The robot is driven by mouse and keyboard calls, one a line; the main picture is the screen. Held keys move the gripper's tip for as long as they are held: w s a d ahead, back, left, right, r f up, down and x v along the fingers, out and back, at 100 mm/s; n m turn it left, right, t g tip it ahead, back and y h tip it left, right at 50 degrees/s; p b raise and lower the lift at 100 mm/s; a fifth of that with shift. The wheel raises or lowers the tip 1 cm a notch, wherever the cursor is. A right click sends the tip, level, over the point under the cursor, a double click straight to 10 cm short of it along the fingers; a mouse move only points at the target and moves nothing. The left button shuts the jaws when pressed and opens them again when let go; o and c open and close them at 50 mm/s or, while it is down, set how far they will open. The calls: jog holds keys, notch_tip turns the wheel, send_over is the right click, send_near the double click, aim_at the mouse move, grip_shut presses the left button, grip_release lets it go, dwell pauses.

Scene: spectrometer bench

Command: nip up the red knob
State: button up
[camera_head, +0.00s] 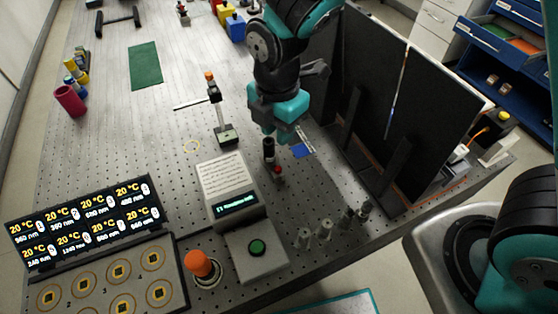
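A small red knob (278,170) shows low on the perforated bench, beside the foot of a dark upright post (268,150). My gripper (290,138), with a teal body, hangs just above and behind the knob in the picture, apart from it. A silver finger-like part points down on its right side. The other finger is hard to make out against the dark post, so its opening is unclear. I see nothing clearly held. A larger orange-red knob (201,262) stands on a round base at the front of the bench.
A dark panel (370,95) stands close to the right of my gripper. Several small metal posts (325,229) stand at the front right. An orange-topped post (214,92) is left.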

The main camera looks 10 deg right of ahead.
aim_at(278, 168)
notch_tip(278, 168, down, 12)
jog(key=shift+r+p, duration=0.2)
jog(key=shift+p, duration=0.6)
grip_shut()
